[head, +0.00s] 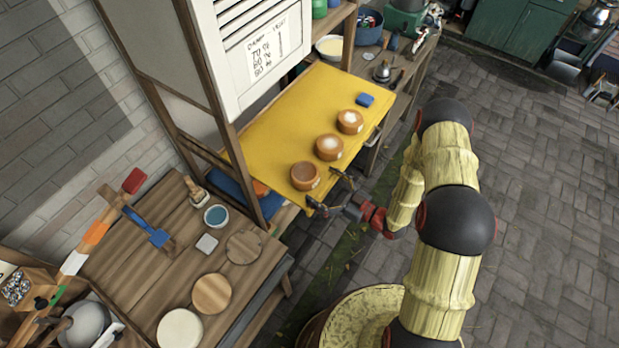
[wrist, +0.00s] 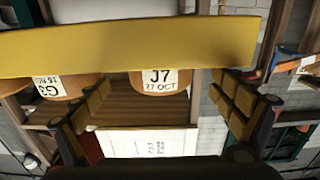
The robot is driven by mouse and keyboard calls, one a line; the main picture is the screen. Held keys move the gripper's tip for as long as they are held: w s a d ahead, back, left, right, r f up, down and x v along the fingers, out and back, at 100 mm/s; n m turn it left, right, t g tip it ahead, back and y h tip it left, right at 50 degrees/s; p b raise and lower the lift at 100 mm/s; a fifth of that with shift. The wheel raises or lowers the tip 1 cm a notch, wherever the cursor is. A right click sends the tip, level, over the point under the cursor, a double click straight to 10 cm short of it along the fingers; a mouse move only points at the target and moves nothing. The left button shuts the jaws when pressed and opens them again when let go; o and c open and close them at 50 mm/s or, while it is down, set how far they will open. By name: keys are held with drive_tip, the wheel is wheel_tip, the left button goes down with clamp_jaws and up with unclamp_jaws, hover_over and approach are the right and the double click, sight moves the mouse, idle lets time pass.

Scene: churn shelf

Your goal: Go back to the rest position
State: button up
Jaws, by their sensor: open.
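My gripper (head: 329,192) is open and empty at the front edge of the yellow shelf board (head: 270,135). Three round brown tubs stand in a row on that board. The nearest tub (head: 305,177) looks brown inside and is just beyond my fingertips; the middle tub (head: 329,148) and far tub (head: 350,122) have pale tops. In the wrist view, my open fingers (wrist: 160,92) stand apart on either side of a tub labelled J7, 27 OCT (wrist: 158,80). A tub labelled G3 (wrist: 62,86) is to its left. I cannot tell whether a finger touches a tub.
A wooden bench (head: 150,250) with round lids, a blue-filled bowl (head: 216,216) and tools is at left. Paved floor on the right is open.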

drive_tip(key=v, duration=0.5)
drive_tip(key=shift+s+d, duration=0.25)
